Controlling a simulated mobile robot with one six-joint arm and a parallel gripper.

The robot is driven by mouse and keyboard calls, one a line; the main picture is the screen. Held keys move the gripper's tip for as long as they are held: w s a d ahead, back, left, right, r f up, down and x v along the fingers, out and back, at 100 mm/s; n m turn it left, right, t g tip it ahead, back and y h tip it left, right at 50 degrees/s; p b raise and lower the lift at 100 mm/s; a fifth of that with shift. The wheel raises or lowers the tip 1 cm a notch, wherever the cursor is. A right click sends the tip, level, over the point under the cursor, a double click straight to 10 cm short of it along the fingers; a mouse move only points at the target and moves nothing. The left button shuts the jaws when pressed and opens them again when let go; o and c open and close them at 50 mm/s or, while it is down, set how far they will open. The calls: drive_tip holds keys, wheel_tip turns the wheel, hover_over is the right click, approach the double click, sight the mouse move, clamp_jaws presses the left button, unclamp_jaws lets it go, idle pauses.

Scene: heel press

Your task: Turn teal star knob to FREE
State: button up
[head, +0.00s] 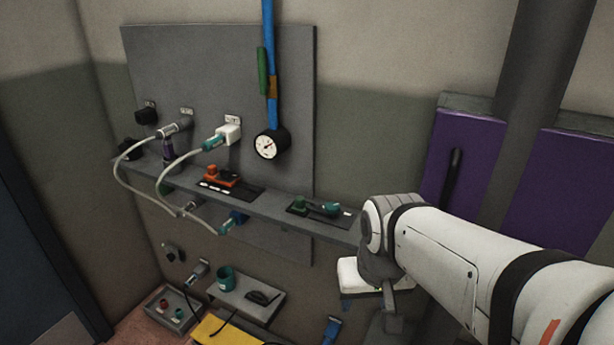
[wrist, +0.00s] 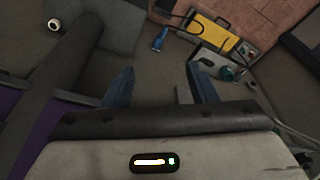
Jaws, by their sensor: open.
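A teal knob (head: 330,208) sits on a dark plate on the grey ledge in the head view. A darker green knob (head: 300,203) stands left of it on the same plate. The teal knob's star shape and any FREE mark are too small to make out. My gripper (wrist: 160,70) is open and empty, its two blue fingers spread in the wrist view. Neither knob can be made out in the wrist view.
The grey ledge (head: 270,207) also bears an orange device (head: 220,178). A dial gauge (head: 267,145) hangs on the grey panel (head: 180,60), with looping hoses to its left. Below are a low shelf with a teal cup (head: 225,277) and a yellow sheet (head: 222,330). Purple panels (head: 465,165) stand right.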

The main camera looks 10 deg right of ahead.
drive_tip(key=shift+o, duration=0.6)
drive_tip(key=w+r+m+p, duration=0.1)
drive_tip(key=w+r+m, duration=0.1)
drive_tip(key=w+r, duration=0.2)
drive_tip(key=shift+w+d+m, duration=0.4)
drive_tip(key=shift+w+d, duration=0.05)
drive_tip(key=shift+w, duration=0.55)
drive_tip(key=m+g+p, duration=0.2)
drive_tip(key=m+p, duration=0.4)
drive_tip(key=m, duration=0.6)
approach(332, 205)
drive_tip(key=shift+f, duration=0.2)
drive_tip(key=shift+w+f, duration=0.15)
drive_tip(key=shift+f, duration=0.5)
wheel_tip(332, 205, down, 7)
drive_tip(key=shift+r+p, duration=0.1)
drive_tip(key=shift+p, duration=0.5)
drive_tip(key=shift+c, duration=0.3)
